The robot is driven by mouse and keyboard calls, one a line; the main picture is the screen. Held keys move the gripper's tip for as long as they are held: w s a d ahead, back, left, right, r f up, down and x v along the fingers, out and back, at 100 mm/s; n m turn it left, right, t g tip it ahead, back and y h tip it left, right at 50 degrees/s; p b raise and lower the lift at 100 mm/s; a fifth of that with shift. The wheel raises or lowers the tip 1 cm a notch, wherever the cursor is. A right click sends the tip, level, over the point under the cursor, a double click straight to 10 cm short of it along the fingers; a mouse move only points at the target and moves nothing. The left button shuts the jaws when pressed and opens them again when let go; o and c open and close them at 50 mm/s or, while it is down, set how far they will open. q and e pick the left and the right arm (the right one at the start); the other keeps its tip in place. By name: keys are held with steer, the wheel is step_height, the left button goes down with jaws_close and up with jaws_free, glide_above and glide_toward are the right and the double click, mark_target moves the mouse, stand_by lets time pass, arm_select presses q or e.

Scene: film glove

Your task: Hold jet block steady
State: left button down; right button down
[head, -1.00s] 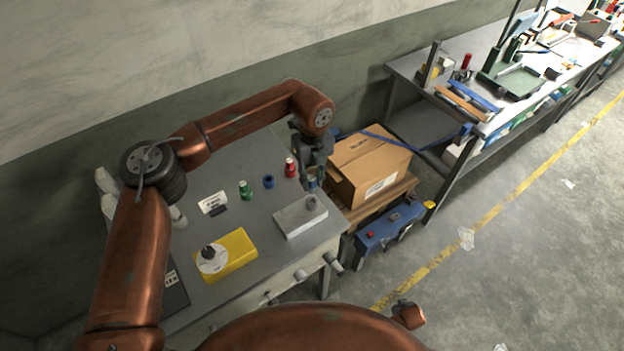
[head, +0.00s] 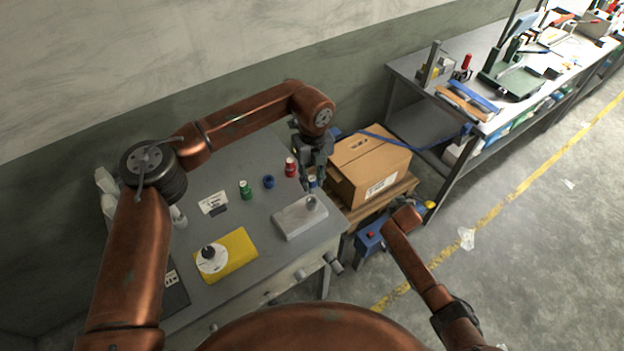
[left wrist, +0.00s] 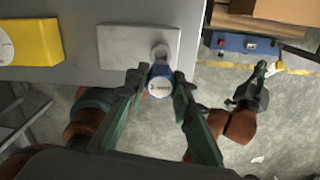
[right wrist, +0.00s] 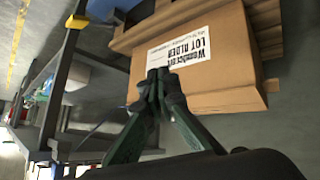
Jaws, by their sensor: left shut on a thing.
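The jet block, a light grey slab (head: 295,221) with a round boss at one end, lies near the table's right edge. It also shows in the left wrist view (left wrist: 125,48). My left gripper (head: 312,183) is above and behind its boss end. It is shut on a small cylinder with a blue band and a white labelled top (left wrist: 160,86), which appears beside the boss in the left wrist view; whether they touch, I cannot tell. My right gripper (right wrist: 158,77) is shut and empty, in front of the cardboard box (right wrist: 215,65). In the head view its fingers are hidden.
A red bottle (head: 290,167), a blue ring (head: 269,182) and a green bottle (head: 245,189) stand behind the slab. A yellow block (head: 235,254) with a white disc lies to its left. A blue case (head: 367,240) sits below the box. A long workbench (head: 420,75) stands at right.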

steer(key=w+a+r+t, duration=0.2)
steer(key=w+r, duration=0.2)
steer(key=r, duration=0.9)
steer(key=w+a+r+m+t, duration=0.15)
steer(key=w+r, duration=0.25)
steer(key=r, duration=0.8)
steer(key=w+a+r+n+t, duration=0.1)
steer(key=w+a+r, duration=0.25)
steer(key=r, duration=0.95)
steer(key=s+a+r+m+t, duration=0.1)
steer(key=s+a+r, duration=0.15)
steer(key=r, duration=0.65)
steer(key=s+a+r+m+t, duration=0.1)
steer(key=a+r, duration=0.3)
steer(key=r, duration=0.5)
steer(key=s+a+r+m+t, duration=0.15)
steer(key=a+r, duration=0.25)
steer(key=r, duration=0.6)
steer(key=s+a+r+y, duration=0.3)
steer(key=s+a, duration=0.3)
steer(key=a, duration=0.4)
steer(key=n+g+y, duration=0.3)
steer(key=n+g, duration=0.6)
steer(key=g, duration=0.2)
glide_above(294, 219)
step_height(294, 219, down, 38)
steer(key=shift+f, duration=2.1)
